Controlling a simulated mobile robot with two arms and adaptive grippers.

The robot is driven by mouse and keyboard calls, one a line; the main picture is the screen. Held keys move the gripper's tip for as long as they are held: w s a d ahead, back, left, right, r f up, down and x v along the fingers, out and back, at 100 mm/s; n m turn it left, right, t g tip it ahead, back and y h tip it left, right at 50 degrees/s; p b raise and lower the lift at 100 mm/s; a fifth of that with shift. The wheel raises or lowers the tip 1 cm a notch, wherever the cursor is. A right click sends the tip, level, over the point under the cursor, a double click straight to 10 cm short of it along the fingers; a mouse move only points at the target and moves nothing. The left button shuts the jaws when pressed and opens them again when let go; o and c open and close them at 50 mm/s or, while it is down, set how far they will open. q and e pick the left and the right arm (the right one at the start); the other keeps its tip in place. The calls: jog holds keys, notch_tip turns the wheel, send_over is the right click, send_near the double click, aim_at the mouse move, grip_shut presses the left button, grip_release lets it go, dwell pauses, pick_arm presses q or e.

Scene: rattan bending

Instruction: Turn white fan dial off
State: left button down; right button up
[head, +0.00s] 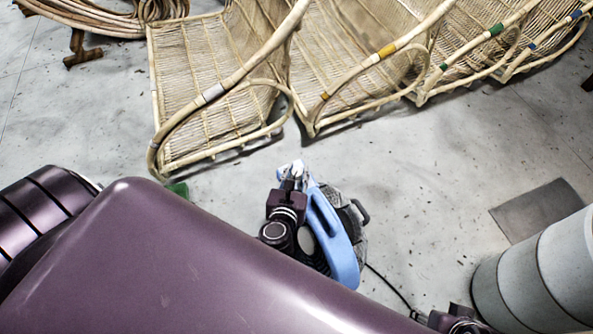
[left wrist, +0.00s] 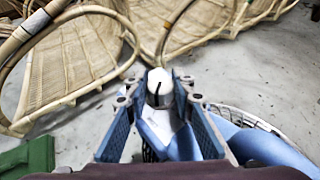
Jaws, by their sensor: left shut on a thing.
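The fan (head: 335,240) has a light blue body and a dark round cage, and stands on the floor at lower centre in the head view. Its blue body and wire cage (left wrist: 245,118) also show in the left wrist view. The white dial (left wrist: 158,84), with a dark line on its face, sits at the top of the fan. My left gripper (left wrist: 158,92) is shut on the white dial, one finger on each side. In the head view my left gripper (head: 291,172) is at the fan's top end. The fingers of my right gripper are not in view.
Rattan chairs (head: 215,90) stand in a row behind the fan. A green object (left wrist: 30,158) lies left of the gripper. A dark cable (head: 392,285) runs from the fan across the floor. A grey mat (head: 535,210) lies on the right. Floor between fan and mat is clear.

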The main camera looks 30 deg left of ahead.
pick_arm(q)
jog(key=shift+n+g+y, duration=0.3)
jog(key=shift+n+y, duration=0.3)
jog(key=shift+y, duration=0.4)
jog(key=c, duration=1.6)
grip_release()
jog(key=shift+h, duration=0.3)
